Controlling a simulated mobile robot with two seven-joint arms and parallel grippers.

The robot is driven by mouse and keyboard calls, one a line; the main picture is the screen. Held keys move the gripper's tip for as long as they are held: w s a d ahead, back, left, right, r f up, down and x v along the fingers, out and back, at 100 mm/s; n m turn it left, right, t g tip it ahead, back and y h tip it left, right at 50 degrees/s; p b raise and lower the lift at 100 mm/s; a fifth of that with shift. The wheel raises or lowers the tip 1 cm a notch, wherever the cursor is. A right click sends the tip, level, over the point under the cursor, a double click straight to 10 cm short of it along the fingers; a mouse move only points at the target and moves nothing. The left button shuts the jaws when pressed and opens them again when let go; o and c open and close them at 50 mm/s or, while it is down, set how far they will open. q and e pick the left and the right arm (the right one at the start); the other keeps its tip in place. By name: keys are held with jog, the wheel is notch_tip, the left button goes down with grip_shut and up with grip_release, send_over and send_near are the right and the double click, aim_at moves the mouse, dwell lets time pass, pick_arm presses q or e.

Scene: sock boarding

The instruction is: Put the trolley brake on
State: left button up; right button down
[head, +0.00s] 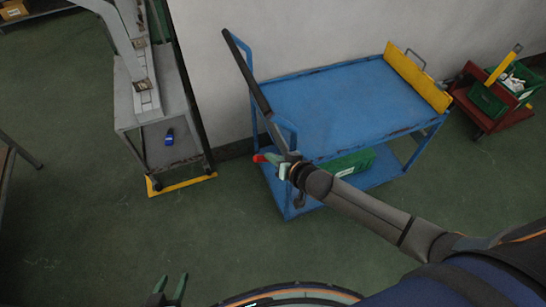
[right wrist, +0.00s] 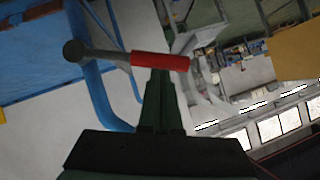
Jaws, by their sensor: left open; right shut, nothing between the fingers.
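The blue trolley (head: 335,95) stands against the wall, with a long dark push handle (head: 248,72) at its left end. A brake lever with a red grip (head: 259,158) shows at that end. In the right wrist view the red grip (right wrist: 160,61) lies across the picture on a grey rod running left to a dark round knob (right wrist: 74,50). My right gripper (head: 273,161) is shut and empty, its fingertips right at the red grip; I cannot tell whether they touch. My left gripper (head: 171,288) is open and empty, low over the floor at the bottom left.
A green crate (head: 347,163) sits on the trolley's lower shelf. A yellow panel (head: 417,78) closes its far end. A grey machine stand (head: 170,130) is to the left, and a red cart (head: 495,108) with a green bin stands at the right. The floor between is clear.

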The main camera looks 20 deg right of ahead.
jog(key=shift+a+f, duration=0.25)
jog(key=shift+f, duration=0.15)
notch_tip(320, 180, down, 10)
jog(key=a+n+h+b, duration=0.2)
jog(key=n+h+b, duration=0.2)
jog(key=b, duration=0.5)
jog(key=shift+h, duration=0.5)
jog(key=shift+s+d+f, duration=0.1)
jog(key=shift+s+f, duration=0.05)
